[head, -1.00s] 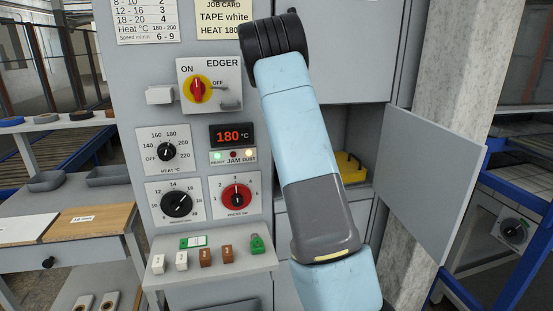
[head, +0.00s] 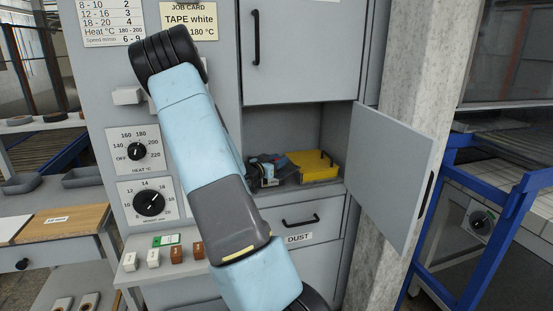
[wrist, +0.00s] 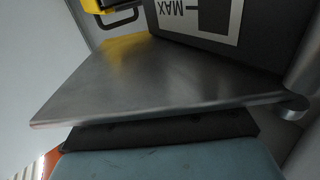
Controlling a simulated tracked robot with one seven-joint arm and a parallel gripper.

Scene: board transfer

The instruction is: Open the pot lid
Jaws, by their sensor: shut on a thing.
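The pot (wrist: 205,22) shows in the wrist view as a dark box with an upside-down MAX label. A flat grey metal plate, which looks like the pot lid (wrist: 150,82), fills the middle of that view, with a round metal end at its right corner. My gripper (head: 266,171) is inside the open compartment in the head view, beside a yellow box. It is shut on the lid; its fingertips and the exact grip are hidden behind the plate. The pot and lid cannot be made out clearly in the head view.
The yellow box (head: 312,167) with a black handle stands right of my gripper on the compartment floor. An open cabinet door (head: 393,175) juts out on the right, before a pale pillar (head: 425,70). A DUST drawer (head: 320,220) lies below. A control panel and sample shelf are left.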

